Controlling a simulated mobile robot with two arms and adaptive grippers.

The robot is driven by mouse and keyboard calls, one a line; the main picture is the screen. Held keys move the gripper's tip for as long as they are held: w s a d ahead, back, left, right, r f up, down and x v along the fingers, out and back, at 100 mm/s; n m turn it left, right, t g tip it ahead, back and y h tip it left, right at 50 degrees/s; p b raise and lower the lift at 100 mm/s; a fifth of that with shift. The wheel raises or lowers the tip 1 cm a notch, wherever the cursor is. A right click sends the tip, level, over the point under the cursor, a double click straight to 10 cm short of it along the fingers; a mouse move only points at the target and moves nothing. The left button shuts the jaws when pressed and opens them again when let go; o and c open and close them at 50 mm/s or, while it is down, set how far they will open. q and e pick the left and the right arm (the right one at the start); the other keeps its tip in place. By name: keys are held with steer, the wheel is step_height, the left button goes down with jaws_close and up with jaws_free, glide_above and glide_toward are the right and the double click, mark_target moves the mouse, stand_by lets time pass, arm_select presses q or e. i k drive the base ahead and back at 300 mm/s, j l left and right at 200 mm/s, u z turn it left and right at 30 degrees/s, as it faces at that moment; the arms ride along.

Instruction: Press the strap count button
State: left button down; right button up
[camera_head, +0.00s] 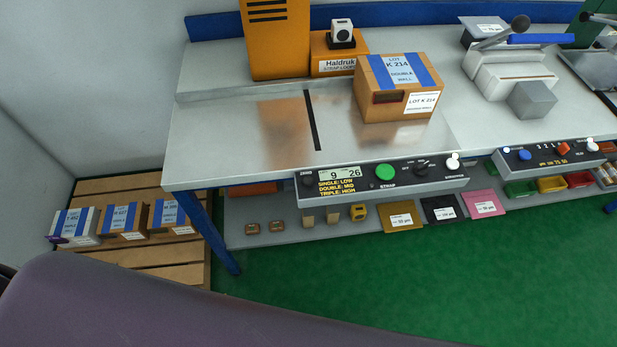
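A grey control panel (445,183) runs along the front edge of the steel table. It carries a small display (340,173) that seems to read 9 and 26, with yellow text below about single low, double mid and triple high. A large green button (385,172) has a label under it that seems to read STRAP. Smaller dark controls (421,163) and a white-topped knob (453,161) sit to its right. I cannot read which one is the strap count button. Neither of my grippers is in view.
A carton with blue bands (388,108) stands on the steel table (215,125), behind the panel. An orange machine (277,40) stands at the back. A second panel (553,156) is at the right. Several cartons (122,222) lie on a wooden pallet (170,258) at left.

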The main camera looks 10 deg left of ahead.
mark_target(307, 181)
steer(key=i+l, duration=0.15)
steer(key=l, duration=0.2)
steer(key=i+l, duration=0.1)
steer(key=l, duration=0.25)
steer(key=i+l, duration=0.15)
steer(key=l, duration=0.2)
steer(key=i+l, duration=0.15)
steer(key=l, duration=0.2)
steer(key=i+l, duration=0.15)
steer(key=l, duration=0.2)
steer(key=u, duration=1.35)
